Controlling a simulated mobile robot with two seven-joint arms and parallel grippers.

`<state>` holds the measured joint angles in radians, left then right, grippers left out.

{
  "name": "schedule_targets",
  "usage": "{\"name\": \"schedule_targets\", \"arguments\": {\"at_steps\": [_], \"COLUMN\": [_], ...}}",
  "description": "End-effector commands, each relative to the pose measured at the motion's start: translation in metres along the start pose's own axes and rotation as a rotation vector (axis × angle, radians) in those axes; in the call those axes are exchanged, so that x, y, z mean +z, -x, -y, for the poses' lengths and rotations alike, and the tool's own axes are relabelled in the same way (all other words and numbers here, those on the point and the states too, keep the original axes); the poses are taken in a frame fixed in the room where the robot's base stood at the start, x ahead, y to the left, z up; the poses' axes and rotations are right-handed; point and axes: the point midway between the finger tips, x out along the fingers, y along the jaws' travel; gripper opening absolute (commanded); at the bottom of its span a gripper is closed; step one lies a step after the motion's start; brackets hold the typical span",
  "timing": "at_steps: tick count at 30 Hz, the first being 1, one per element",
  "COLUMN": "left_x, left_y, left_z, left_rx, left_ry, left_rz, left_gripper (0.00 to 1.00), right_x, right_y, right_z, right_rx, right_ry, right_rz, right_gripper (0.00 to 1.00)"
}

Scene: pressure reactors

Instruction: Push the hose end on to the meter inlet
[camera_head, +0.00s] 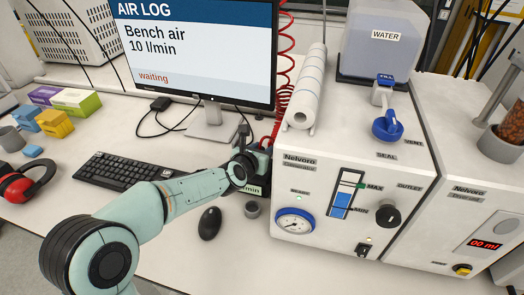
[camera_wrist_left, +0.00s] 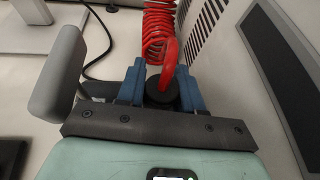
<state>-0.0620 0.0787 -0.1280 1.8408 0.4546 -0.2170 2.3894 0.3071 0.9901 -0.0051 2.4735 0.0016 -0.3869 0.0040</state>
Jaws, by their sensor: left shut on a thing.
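My left gripper (camera_head: 243,140) is over the bench between the monitor and the white generator, mostly hidden behind its own wrist in the head view. In the left wrist view its blue fingers (camera_wrist_left: 160,85) are closed on the round black hose end (camera_wrist_left: 162,92). The red coiled hose (camera_wrist_left: 158,35) runs from this end; in the head view the hose (camera_head: 286,68) hangs beside the monitor. A small dark green unit marked "l/min" (camera_head: 254,190), possibly the meter, shows partly behind my wrist. Its inlet is hidden, and contact with the hose end cannot be told. My right gripper is out of view.
The monitor (camera_head: 195,45) reads "Bench air 10 l/min, waiting". The white generator (camera_head: 340,190) stands to the right. A black mouse (camera_head: 210,223), a small grey cup (camera_head: 252,209) and a keyboard (camera_head: 122,172) lie near my arm. The front bench area is clear.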

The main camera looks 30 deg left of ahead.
Motion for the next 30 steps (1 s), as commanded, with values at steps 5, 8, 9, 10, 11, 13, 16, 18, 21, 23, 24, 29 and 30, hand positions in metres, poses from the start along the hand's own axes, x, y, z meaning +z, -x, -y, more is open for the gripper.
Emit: {"name": "schedule_targets", "arguments": {"at_steps": [5,8,9,10,11,13,16,18,21,23,24,29,30], "left_x": [-0.0041,-0.0054,-0.0059,-0.0063,-0.0067,-0.0077,-0.0093,-0.0104,-0.0113,-0.0116,-0.0117,-0.0122,-0.0116], "left_y": [-0.0008,-0.0012,-0.0014,-0.0015,-0.0016,-0.0019,-0.0023,-0.0026,-0.0029,-0.0030,-0.0031,-0.0032,-0.0030], "left_z": [0.0004,0.0005,0.0005,0.0006,0.0006,0.0006,0.0007,0.0008,0.0009,0.0008,0.0009,0.0008,0.0008], "left_rx": [-0.001,-0.002,-0.002,-0.002,-0.002,-0.002,-0.003,-0.003,-0.004,-0.004,-0.004,-0.004,-0.004], "left_ry": [0.000,-0.001,-0.001,-0.001,-0.001,-0.001,0.000,0.000,-0.001,-0.001,-0.001,-0.001,-0.001], "left_rz": [-0.008,-0.009,-0.010,-0.011,-0.011,-0.013,-0.015,-0.017,-0.019,-0.020,-0.020,-0.021,-0.020], "left_gripper": [0.00,0.00,0.00,0.00,0.00,0.00,0.00,0.00,0.00,0.00,0.00,0.52,0.65], "right_x": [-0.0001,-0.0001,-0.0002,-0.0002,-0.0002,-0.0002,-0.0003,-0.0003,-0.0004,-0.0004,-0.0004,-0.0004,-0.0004], "right_y": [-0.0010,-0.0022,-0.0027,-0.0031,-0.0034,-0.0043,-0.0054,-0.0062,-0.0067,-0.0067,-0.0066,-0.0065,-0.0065], "right_z": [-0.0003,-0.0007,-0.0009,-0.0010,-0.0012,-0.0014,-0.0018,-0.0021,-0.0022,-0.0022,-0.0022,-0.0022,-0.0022], "right_rx": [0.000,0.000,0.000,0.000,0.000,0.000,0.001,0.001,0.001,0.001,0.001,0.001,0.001], "right_ry": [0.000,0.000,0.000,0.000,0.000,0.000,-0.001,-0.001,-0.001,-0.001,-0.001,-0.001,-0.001], "right_rz": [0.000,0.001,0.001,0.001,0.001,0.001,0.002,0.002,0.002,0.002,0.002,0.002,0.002], "right_gripper": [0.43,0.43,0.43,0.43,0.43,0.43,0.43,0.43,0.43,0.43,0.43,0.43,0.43]}}
